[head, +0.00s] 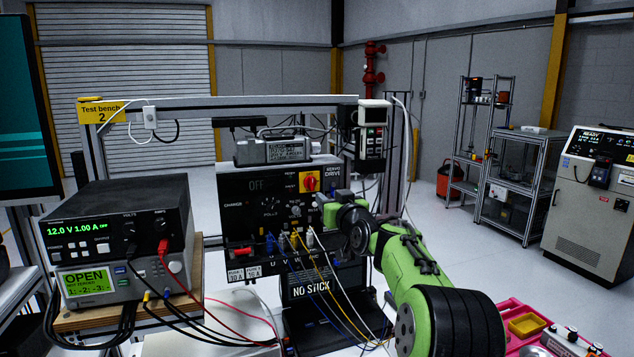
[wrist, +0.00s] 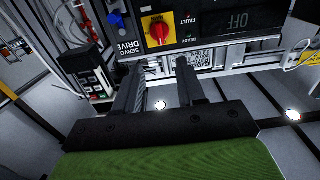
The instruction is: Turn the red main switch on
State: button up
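The red main switch (head: 310,182) is a red rotary knob on a yellow plate at the upper right of the black drive panel (head: 232,215). In the wrist view the red knob (wrist: 157,31) shows on its yellow plate near the top centre, upside down. My gripper (wrist: 160,65) is open, with its two dark fingers apart and nothing between them. The knob appears just beyond the fingertips, apart from them. In the head view my green arm reaches in from the lower right, ending just right of and below the switch. The panel display reads OFF.
Blue, yellow and white cables (head: 318,262) plug in below the panel. A handheld unit (head: 372,140) hangs at the right of the frame. A power supply (head: 118,232) stands at left. A pink tray (head: 520,325) lies at lower right. Open floor lies behind.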

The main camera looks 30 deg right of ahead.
aim_at(313, 183)
jog(key=p+x, duration=0.2)
jog(key=x, duration=0.1)
jog(key=p+x, duration=0.2)
jog(key=x, duration=0.2)
jog(key=p+x, duration=0.2)
jog(key=x, duration=0.2)
jog(key=shift+r, duration=0.3)
jog(key=shift+w+d+f+p, duration=0.2)
jog(key=shift+w+p, duration=0.15)
jog(key=shift+w, duration=0.35)
grip_shut()
